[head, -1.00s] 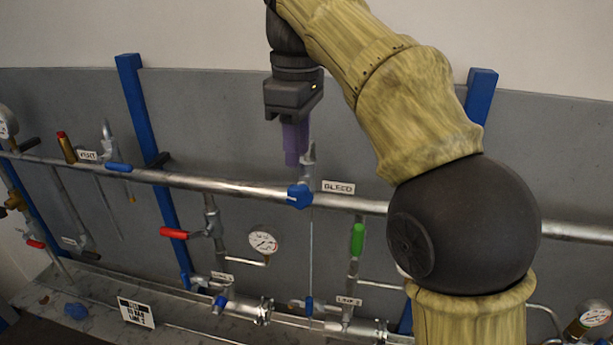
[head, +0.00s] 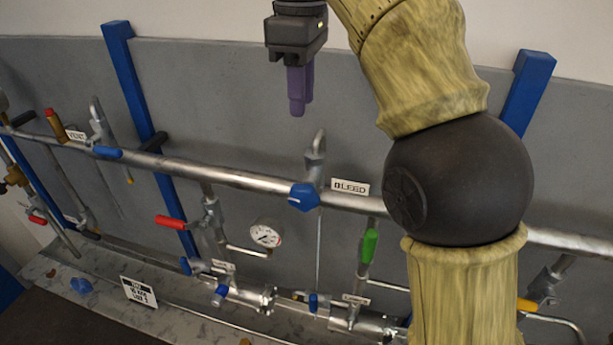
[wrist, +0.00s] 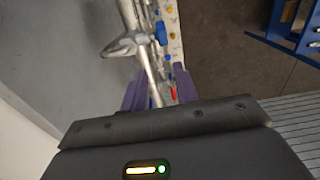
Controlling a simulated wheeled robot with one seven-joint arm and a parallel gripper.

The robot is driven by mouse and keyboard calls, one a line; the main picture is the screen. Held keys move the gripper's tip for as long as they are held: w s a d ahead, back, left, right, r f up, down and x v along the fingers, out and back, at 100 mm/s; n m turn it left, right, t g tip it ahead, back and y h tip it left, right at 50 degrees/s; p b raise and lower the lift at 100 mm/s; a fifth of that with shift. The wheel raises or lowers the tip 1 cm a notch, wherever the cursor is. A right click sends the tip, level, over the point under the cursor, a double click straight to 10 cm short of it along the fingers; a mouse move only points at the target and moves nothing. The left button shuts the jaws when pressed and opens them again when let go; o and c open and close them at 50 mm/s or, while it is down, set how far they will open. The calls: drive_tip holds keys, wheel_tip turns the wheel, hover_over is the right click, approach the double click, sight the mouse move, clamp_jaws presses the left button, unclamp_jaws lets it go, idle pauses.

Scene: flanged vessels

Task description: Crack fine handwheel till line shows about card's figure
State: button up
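A blue handwheel (head: 303,197) sits on the long pipe beside the BLEED label (head: 350,187). My gripper (head: 298,92) points down above the pipe, clear of the blue handwheel. In the wrist view its purple fingers (wrist: 158,88) are apart with nothing held between them.
A bleed fitting (head: 317,155) rises from the pipe just below my gripper. Red (head: 170,222) and green (head: 370,246) levers hang near the gauge. Blue posts (head: 140,100) stand behind the pipe. A loose blue knob (head: 81,286) lies on the ledge left of the card.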

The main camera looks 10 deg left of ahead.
sight(303, 186)
drive_tip(key=f+b, duration=0.2)
drive_tip(key=f, duration=0.3)
drive_tip(key=f+b, duration=0.2)
drive_tip(key=f, duration=0.4)
drive_tip(key=f+b, duration=0.2)
drive_tip(key=f, duration=0.4)
drive_tip(key=shift+s+d+f, duration=0.15)
drive_tip(key=shift+s+f, duration=0.05)
drive_tip(key=shift+s, duration=0.15)
clamp_jaws()
drive_tip(key=shift+r+p, duration=0.15)
drive_tip(key=shift+p, duration=0.4)
